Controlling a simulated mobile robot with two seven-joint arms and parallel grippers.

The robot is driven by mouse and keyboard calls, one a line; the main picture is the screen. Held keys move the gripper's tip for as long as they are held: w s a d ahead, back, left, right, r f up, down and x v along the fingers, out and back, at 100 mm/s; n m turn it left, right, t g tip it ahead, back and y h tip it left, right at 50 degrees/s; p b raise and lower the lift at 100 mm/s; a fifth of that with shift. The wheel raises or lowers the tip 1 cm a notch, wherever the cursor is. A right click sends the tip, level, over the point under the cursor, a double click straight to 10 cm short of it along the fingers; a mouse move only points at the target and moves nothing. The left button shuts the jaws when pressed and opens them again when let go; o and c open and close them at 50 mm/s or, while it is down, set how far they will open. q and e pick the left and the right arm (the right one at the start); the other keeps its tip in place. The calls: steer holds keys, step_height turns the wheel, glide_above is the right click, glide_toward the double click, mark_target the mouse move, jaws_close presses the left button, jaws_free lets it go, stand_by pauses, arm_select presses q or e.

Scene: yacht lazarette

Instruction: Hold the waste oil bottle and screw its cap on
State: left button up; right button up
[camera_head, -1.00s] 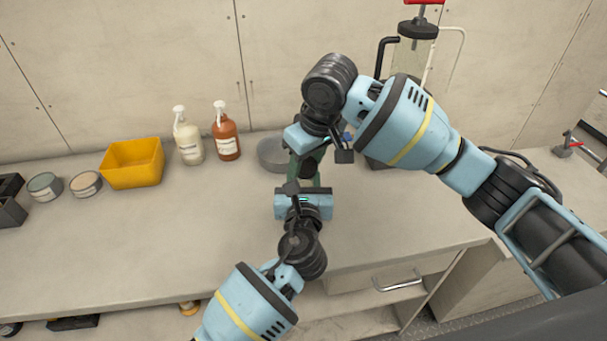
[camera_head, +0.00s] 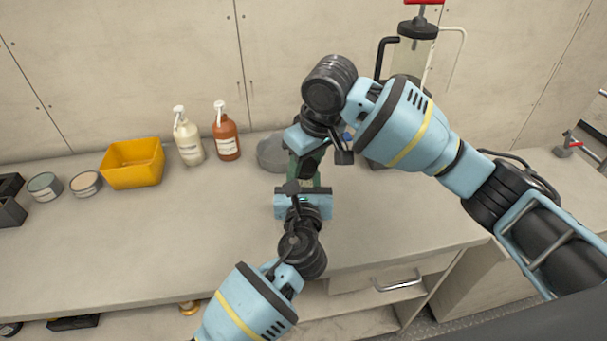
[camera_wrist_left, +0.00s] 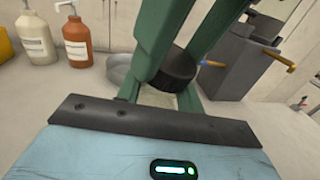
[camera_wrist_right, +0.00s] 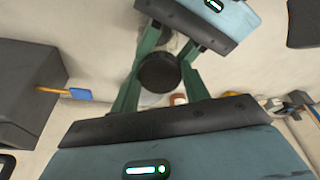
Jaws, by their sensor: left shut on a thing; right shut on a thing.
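The black round cap (camera_wrist_left: 178,68) sits between the green fingers of my right gripper (camera_wrist_right: 158,78), which is shut on it; it also shows in the right wrist view (camera_wrist_right: 158,73). A pale, translucent part of the waste oil bottle (camera_wrist_left: 164,98) shows below the cap, between the green fingers of my left gripper (camera_wrist_left: 162,92), which is shut on the bottle. In the head view both grippers meet over the worktop, right above left, and mostly hide the bottle and cap. I cannot tell whether the cap is seated on the neck.
A grey round dish (camera_head: 273,155) stands just behind the grippers. Two pump bottles, cream (camera_head: 188,140) and orange-brown (camera_head: 226,138), and a yellow bin (camera_head: 132,163) stand to the left. A clear canister with a red handle (camera_head: 415,50) stands back right. The front left worktop is clear.

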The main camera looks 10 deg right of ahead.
steer(key=shift+r, duration=0.9)
arm_select(q)
steer(key=o, duration=1.1)
steer(key=shift+c, duration=0.2)
steer(key=s+a, duration=0.2)
steer(key=s, duration=0.9)
steer(key=shift+s+a, duration=0.2)
steer(key=shift+s, duration=0.2)
